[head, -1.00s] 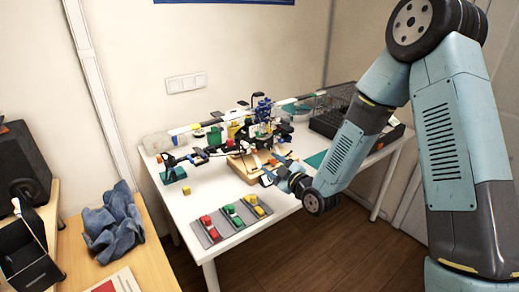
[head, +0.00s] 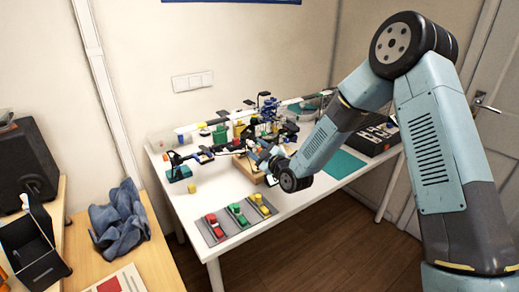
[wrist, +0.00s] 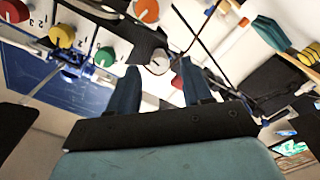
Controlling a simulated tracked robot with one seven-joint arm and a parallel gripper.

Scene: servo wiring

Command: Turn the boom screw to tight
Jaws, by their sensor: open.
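My gripper (wrist: 160,84) shows in the wrist view with its two dark blue fingers apart and nothing between them. Just beyond the fingertips is a small pale round head (wrist: 159,62) with a dark mark, on a black part. It may be the boom screw, but I cannot tell for sure, nor whether the fingers touch it. In the head view my gripper's end (head: 262,154) reaches in among the servo apparatus (head: 235,143) on the white table, and the fingertips are too small to make out.
Red, yellow, green and orange round knobs (wrist: 62,36) sit close by in the wrist view, with loose wires. A yellow cube (head: 192,188) stands left.

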